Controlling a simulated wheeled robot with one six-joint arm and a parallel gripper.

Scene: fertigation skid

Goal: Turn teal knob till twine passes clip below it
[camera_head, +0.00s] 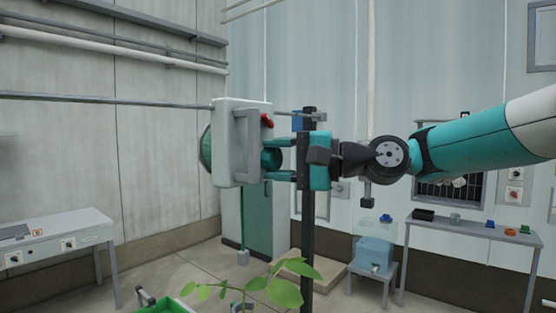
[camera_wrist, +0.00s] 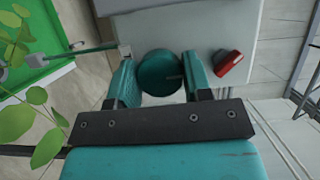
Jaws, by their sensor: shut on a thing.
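The teal knob (camera_head: 271,158) sticks out of the front of a pale box (camera_head: 226,150). My gripper (camera_head: 272,161) has one finger above and one below it, shut on it. In the wrist view the knob (camera_wrist: 160,73) sits between both fingers, with a mark on its face. The green twine (camera_wrist: 96,48) runs from the box's lower edge to a grey weight (camera_wrist: 4,72). In the head view the weight (camera_head: 243,257) hangs below the box. A small grey piece (camera_wrist: 124,50) beside the twine at the box edge may be the clip; the twine's exact passage there is unclear.
A red switch (camera_head: 267,121) sits close above the knob. A dark post (camera_head: 308,230) stands behind my gripper. A leafy plant (camera_head: 285,293) and a green tray (camera_head: 172,308) are below. Benches stand left (camera_head: 60,225) and right (camera_head: 470,230).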

